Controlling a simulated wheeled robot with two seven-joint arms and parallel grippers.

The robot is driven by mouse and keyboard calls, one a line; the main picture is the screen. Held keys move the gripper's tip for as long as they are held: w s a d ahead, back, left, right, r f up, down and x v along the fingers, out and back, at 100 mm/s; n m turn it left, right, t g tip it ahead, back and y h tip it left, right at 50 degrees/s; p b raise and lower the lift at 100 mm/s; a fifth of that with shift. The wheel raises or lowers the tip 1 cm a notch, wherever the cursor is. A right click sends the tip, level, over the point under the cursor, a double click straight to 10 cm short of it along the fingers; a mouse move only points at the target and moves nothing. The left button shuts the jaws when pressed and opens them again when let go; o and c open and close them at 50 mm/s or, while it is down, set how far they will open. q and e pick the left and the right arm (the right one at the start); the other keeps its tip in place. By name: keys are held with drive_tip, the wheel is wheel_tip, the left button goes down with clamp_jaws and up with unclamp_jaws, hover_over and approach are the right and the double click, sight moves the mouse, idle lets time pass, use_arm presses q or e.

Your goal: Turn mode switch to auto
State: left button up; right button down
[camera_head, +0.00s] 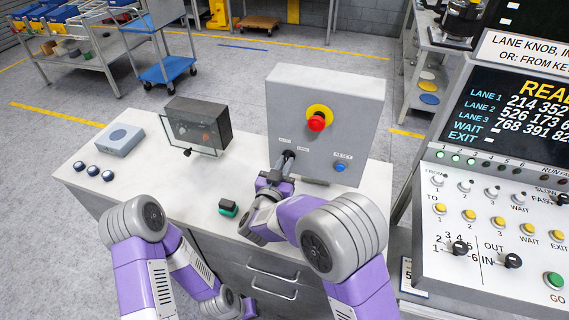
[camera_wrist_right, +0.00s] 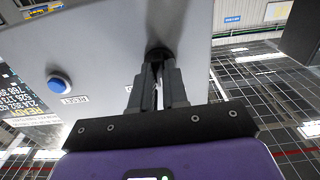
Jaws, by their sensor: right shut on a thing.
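The mode switch (camera_head: 288,154) is a black knob low on the left of the grey control box (camera_head: 284,100), under two small labels. My right gripper (camera_head: 286,166) reaches it from the front and is shut on it. In the right wrist view, the two dark fingers (camera_wrist_right: 158,68) close around the black knob (camera_wrist_right: 158,52), which they largely hide. I cannot tell which way the knob points.
A red emergency button (camera_head: 317,121) on yellow and a blue reset button (camera_head: 340,167) share the box face. A dark glass-fronted case (camera_head: 199,125), a grey box (camera_head: 119,139) and a green-black block (camera_head: 228,208) stand on the white bench. A lane console (camera_head: 500,190) stands at right.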

drive_tip(key=c, duration=1.1)
unclamp_jaws()
drive_tip(key=shift+c, duration=0.2)
drive_tip(key=v, duration=0.7)
drive_tip(key=shift+s, duration=0.25)
drive_tip(key=shift+a+r, duration=0.1)
